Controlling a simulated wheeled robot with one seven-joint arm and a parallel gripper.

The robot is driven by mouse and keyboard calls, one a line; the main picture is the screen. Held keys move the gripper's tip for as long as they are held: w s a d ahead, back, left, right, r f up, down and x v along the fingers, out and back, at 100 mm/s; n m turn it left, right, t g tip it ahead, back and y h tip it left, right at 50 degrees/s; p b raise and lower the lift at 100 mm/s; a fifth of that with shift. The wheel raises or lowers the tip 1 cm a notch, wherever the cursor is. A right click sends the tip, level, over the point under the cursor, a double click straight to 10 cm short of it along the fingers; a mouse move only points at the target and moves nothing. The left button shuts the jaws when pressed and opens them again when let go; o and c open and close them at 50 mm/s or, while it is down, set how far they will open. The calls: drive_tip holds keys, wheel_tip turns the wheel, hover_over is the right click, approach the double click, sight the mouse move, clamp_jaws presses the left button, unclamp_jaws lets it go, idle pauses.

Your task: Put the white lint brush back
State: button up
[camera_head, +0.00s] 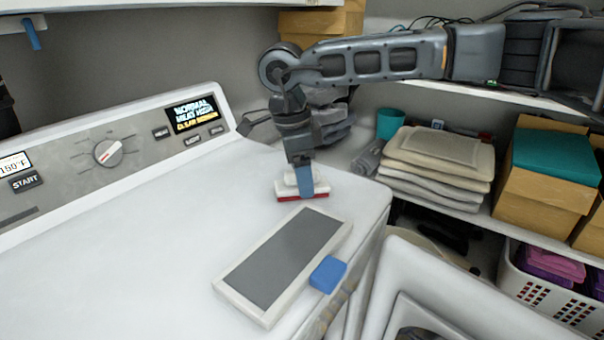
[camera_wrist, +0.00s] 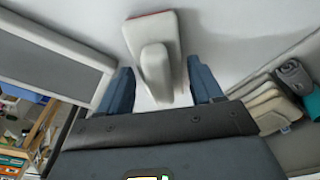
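The white lint brush (camera_head: 319,187), with a red underside edge, lies on the white machine top (camera_head: 150,235) near its back right part. My gripper (camera_head: 304,186) points down over it, and a blue finger hides part of the brush. In the wrist view the brush (camera_wrist: 154,62) has its raised white handle between the two blue fingers of my gripper (camera_wrist: 161,88). The fingers are apart, with gaps showing on both sides of the handle, so the gripper is open. Whether the brush touches either finger lower down is hidden.
A white-framed grey panel (camera_head: 285,257) with a blue tab (camera_head: 328,273) lies in front of the brush. The control panel (camera_head: 110,150) rises behind. Folded towels (camera_head: 437,160), a teal cup (camera_head: 390,123) and boxes (camera_head: 545,185) stand on the right shelf.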

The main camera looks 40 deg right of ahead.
sight(293, 171)
drive_tip(key=shift+o, duration=0.9)
wheel_tip(293, 171, up, 12)
drive_tip(key=w+a, duration=0.1)
drive_tip(key=shift+a+b, duration=0.25)
drive_tip(key=shift+b, duration=0.15)
